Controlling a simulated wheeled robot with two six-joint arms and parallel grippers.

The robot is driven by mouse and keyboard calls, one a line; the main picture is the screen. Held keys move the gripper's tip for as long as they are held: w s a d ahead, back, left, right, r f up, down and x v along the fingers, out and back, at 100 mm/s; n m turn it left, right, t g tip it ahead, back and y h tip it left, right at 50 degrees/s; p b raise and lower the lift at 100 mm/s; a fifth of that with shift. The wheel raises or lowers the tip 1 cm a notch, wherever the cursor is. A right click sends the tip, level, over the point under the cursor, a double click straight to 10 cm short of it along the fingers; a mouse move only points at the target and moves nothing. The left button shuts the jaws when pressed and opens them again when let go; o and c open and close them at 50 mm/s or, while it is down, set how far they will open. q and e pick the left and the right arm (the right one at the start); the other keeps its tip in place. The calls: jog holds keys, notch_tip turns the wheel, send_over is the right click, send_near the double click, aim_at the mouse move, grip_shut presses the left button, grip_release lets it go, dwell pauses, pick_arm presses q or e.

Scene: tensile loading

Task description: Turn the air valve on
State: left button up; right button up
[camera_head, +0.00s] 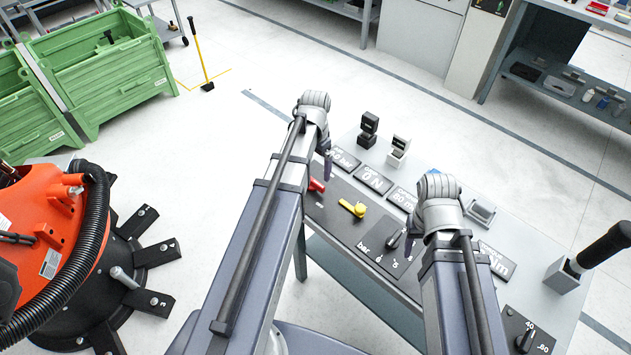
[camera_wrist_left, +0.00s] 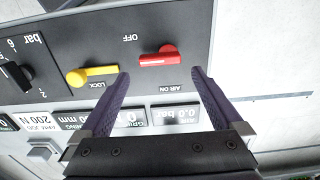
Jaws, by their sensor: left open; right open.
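The red air valve handle (camera_wrist_left: 158,58) sits on a dark panel (camera_wrist_left: 60,25), with "OFF" and "AIR ON" printed near it. It lies roughly sideways in the left wrist view. It also shows in the head view (camera_head: 317,185), partly hidden by my left arm. My left gripper (camera_wrist_left: 159,73) is open, its two purple fingers on either side of the handle in that view, and no contact shows. In the head view, a finger of my left gripper (camera_head: 327,165) shows beside the panel. My right gripper (camera_head: 409,238) is open over the bench near the bar dial, mostly hidden by its wrist.
A yellow lock handle (camera_head: 353,209) is close to the red one. A black lever (camera_head: 600,247) stands at the right.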

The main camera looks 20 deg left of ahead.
aim_at(316, 182)
pick_arm(q)
notch_tip(316, 182, down, 6)
jog(key=b, duration=0.5)
jog(key=shift+f, duration=0.15)
pick_arm(e)
notch_tip(316, 182, down, 6)
jog(key=shift+f, duration=0.15)
pick_arm(q)
jog(key=c, duration=1.1)
